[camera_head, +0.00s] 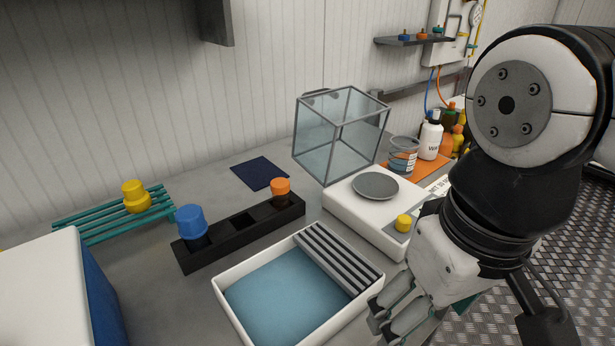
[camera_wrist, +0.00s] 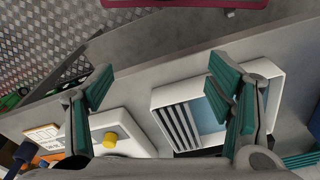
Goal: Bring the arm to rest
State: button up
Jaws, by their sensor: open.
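My gripper (camera_head: 388,318) hangs at the lower right of the head view, near the right front corner of the white tray. In the wrist view my gripper (camera_wrist: 160,105) has its two teal-padded fingers spread wide apart, with nothing between them. My arm comes down from the upper right of the head view. The white balance (camera_head: 345,211), with a round grey pan (camera_head: 375,186) and a yellow knob or cap (camera_head: 403,222) on it, stands just behind my gripper. The balance also shows in the wrist view (camera_wrist: 133,130).
The white tray (camera_head: 232,312) holds a blue surface and grey slats. A black rack (camera_head: 215,256) bears blue-capped and orange-capped items. A teal rack (camera_head: 90,219) holds a yellow-capped item. A glass box (camera_head: 340,135) and several bottles (camera_head: 430,138) stand behind. Metal floor (camera_head: 560,230) lies right.

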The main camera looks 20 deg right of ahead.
dwell(0.3)
notch_tip(320, 180, up, 18)
jog(key=t+p, duration=0.3)
jog(key=p, duration=1.3)
jog(key=shift+r+p, duration=0.2)
jog(key=shift+p, duration=0.1)
jog(key=shift+a, duration=0.1)
